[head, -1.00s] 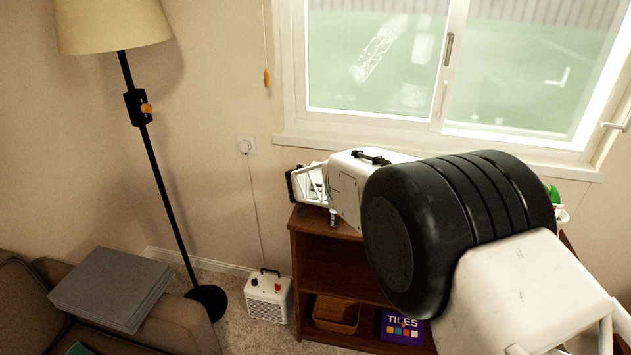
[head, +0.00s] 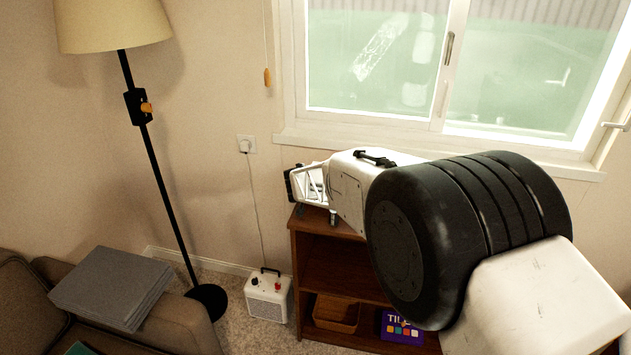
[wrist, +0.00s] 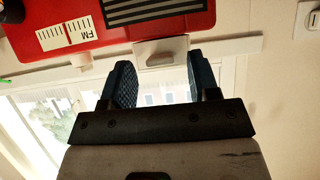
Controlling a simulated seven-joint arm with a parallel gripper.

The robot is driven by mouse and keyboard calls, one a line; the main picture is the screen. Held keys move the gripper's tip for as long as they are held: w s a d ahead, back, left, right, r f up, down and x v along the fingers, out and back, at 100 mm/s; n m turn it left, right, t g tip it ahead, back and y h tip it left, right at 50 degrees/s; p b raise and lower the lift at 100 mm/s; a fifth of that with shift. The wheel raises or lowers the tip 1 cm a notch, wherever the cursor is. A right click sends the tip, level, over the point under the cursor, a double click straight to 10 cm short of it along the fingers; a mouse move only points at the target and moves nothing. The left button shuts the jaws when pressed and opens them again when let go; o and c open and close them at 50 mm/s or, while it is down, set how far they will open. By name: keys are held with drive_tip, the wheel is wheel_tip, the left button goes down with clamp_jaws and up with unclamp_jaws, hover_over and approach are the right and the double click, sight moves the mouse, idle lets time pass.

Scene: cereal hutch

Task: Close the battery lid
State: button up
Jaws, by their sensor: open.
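A red radio (wrist: 125,18) with an FM dial and a dark striped grille fills the top of the wrist view. A pale flap (wrist: 161,52), apparently the battery lid, sticks out from its edge. My gripper (wrist: 162,85) is open, its dark fingers apart on either side of the flap's line; whether they touch it I cannot tell. The radio is not seen there; my arm covers most of that top.
The wooden shelf (head: 330,263) holds a basket (head: 336,312) and a purple tiles box (head: 402,326). A window (head: 380,60) is behind. A floor lamp (head: 150,150), a white box (head: 268,296) and a sofa (head: 180,320) stand left.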

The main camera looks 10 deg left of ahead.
drive_tip(key=v, duration=0.6)
idle(0.3)
drive_tip(key=shift+s, duration=0.15)
drive_tip(key=s+d+r+m+g+h, duration=0.1)
drive_tip(key=s+d+r, duration=0.4)
drive_tip(key=d, duration=0.4)
drive_tip(key=s+d+r+g+h, duration=0.2)
drive_tip(key=s+d+r, duration=0.1)
drive_tip(key=d+r, duration=0.5)
drive_tip(key=s+d+r+m+g+h, duration=0.1)
drive_tip(key=s+d+r, duration=0.4)
drive_tip(key=d, duration=0.6)
drive_tip(key=s+d+r+g, duration=0.2)
drive_tip(key=s+d, duration=0.3)
drive_tip(key=s, duration=0.3)
drive_tip(key=s+d+r+g, duration=0.1)
drive_tip(key=s+d, duration=0.4)
drive_tip(key=s, duration=0.4)
drive_tip(key=s+d+f+n+g+y, duration=0.1)
drive_tip(key=s+y, duration=0.1)
drive_tip(key=s, duration=0.7)
drive_tip(key=s+d+f+g+y, duration=0.1)
drive_tip(key=s+y, duration=0.1)
drive_tip(key=s, duration=0.8)
drive_tip(key=shift+d+f+n, duration=0.2)
drive_tip(key=shift+f+n, duration=0.15)
drive_tip(key=shift+n, duration=0.05)
